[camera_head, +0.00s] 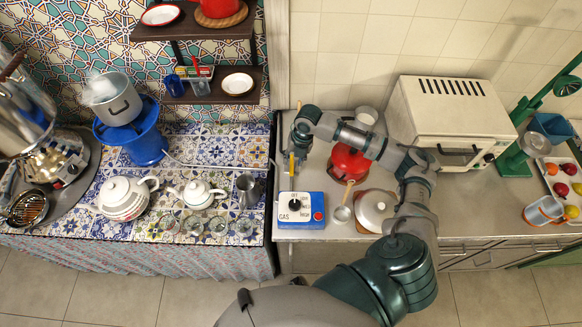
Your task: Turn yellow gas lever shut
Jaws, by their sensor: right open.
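The yellow gas lever (291,163) is a small upright yellow piece at the left edge of the grey counter, just behind the gas box. The blue and white gas box (301,210) has a black knob and "GAS" on its front. My right gripper (298,150) is open and points down close beside the lever, at its upper right. The gripper partly covers the area around the lever, and I cannot tell whether they touch. My right arm reaches over the counter from below. My left gripper is out of view.
A red kettle (348,163), a white lidded pot (375,209) and a small ladle (342,212) stand right of the lever. A white oven (452,120) is farther right. A tiled table (170,175) with white teapots is at left.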

